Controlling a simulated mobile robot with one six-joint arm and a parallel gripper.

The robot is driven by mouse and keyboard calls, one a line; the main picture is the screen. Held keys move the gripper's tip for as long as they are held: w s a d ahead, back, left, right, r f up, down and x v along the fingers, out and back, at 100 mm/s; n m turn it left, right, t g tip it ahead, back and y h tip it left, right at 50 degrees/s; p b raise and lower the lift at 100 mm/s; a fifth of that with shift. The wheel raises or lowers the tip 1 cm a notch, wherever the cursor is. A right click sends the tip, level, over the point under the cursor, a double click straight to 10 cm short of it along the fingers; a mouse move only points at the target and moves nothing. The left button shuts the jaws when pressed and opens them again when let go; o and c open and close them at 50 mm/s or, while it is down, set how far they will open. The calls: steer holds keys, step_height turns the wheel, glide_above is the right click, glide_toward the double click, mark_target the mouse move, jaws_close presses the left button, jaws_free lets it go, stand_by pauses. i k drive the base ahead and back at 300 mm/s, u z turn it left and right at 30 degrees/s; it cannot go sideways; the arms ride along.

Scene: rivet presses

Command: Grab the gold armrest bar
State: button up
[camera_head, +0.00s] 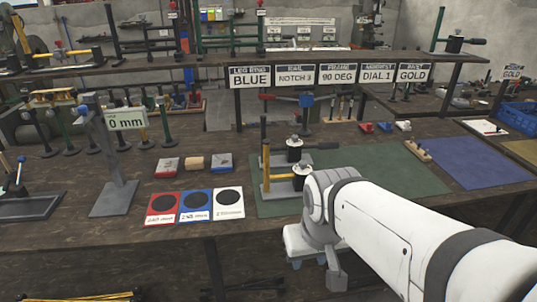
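I cannot tell for certain which item is the gold armrest bar. Gold-yellow pieces show in several places: an upright yellow post (264,155) on the green mat, a yellow-topped fixture (52,95) at the left, and thin yellow rods (85,297) low at the bottom left edge. A hanging sign reading GOLD (412,73) is on the upper shelf edge. My white arm reaches in from the lower right. Its end, with my gripper (337,280), points down in front of the bench edge, below the green mat. The fingers are not clear and nothing is visibly held.
The wooden bench carries a green mat (390,172) with two black-knobbed presses, a blue mat (475,168), red, blue and white cards (195,205), and a 0 mm gauge stand (112,165). A blue crate (517,117) stands at right. The green mat's right part is clear.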

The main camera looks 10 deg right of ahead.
mark_target(294, 189)
steer(key=i, duration=0.85)
steer(key=z, duration=0.05)
